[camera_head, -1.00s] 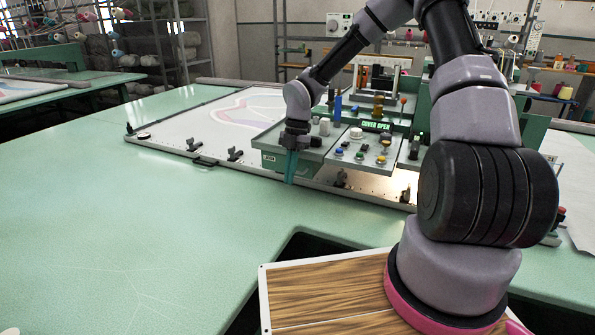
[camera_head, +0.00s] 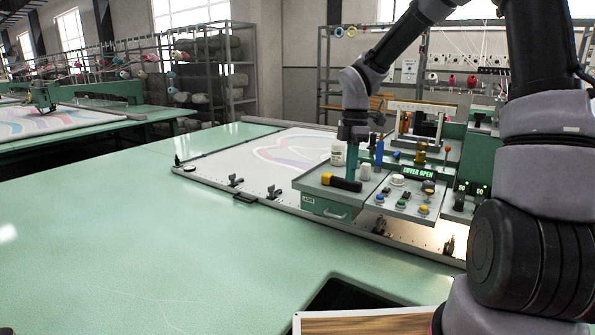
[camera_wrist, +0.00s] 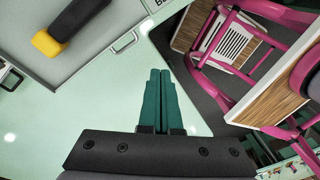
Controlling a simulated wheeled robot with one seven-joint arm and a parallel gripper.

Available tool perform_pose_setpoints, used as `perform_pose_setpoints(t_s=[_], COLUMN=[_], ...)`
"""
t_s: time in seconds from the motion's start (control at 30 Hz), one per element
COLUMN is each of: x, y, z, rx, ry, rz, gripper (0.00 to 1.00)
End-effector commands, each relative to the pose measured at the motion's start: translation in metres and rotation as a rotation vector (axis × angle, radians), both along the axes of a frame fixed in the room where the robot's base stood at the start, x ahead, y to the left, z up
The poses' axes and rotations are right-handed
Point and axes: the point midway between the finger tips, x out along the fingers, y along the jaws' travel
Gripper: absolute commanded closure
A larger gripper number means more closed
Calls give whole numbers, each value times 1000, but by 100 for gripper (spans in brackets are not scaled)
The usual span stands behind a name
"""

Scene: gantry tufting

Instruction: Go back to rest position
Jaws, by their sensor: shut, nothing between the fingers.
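My gripper (camera_head: 352,176) hangs pointing down by the green gantry head in the head view. Its teal fingers are together with nothing between them, and they also show shut in the wrist view (camera_wrist: 160,74). A black tool with a yellow end (camera_head: 342,183) lies on the grey top of the gantry's box (camera_head: 325,207). In the wrist view the tool (camera_wrist: 66,28) lies up and left, apart from the fingers. The control panel (camera_head: 405,195) reads "COVER OPEN".
A white bottle (camera_head: 338,153) and a blue bottle (camera_head: 379,151) stand near the gripper. The framed cloth (camera_head: 270,165) runs behind the gantry. The green table (camera_head: 130,240) is bare at the front left. Shelves (camera_head: 210,75) stand behind.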

Motion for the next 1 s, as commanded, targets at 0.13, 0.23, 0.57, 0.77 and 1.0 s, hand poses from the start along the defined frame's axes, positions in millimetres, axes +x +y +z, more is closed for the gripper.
perform_pose_setpoints(t_s=[0.13,0.23,0.57,0.77,1.0], x=[-24,-42,-114,-159,-186], y=[-23,-36,-71,-84,-91], z=[43,70,153,184,197], rx=[-81,-90,134,409,608], ry=[-95,-162,-317,-266,-153], rz=[-367,-624,-1486,-1924,-2169], gripper=[100,100,100,100,100])
